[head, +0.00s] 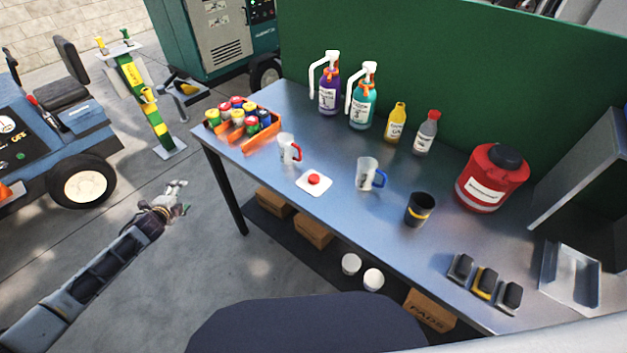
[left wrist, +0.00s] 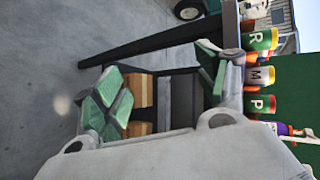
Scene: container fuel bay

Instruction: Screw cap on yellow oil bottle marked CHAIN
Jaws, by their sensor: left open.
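The yellow oil bottle (head: 396,124) stands upright toward the back of the metal table, its label too small to read; no separate cap shows on its neck. A small red cap-like piece (head: 314,179) lies on a white square pad (head: 305,187) near the table's front edge. My left gripper (head: 178,197) is open and empty, off the table's left end and apart from both. In the left wrist view, its green-padded fingers (left wrist: 160,85) are spread with nothing between them. My right gripper is in neither view.
Nearby stand a clear bottle with red top (head: 427,135), purple (head: 328,97) and teal (head: 362,107) pump bottles, jugs (head: 366,175), a dark cup (head: 419,210) and a red canister (head: 487,180). An orange crate (head: 262,136) holds several cans. A table leg (head: 226,190) is near my left gripper.

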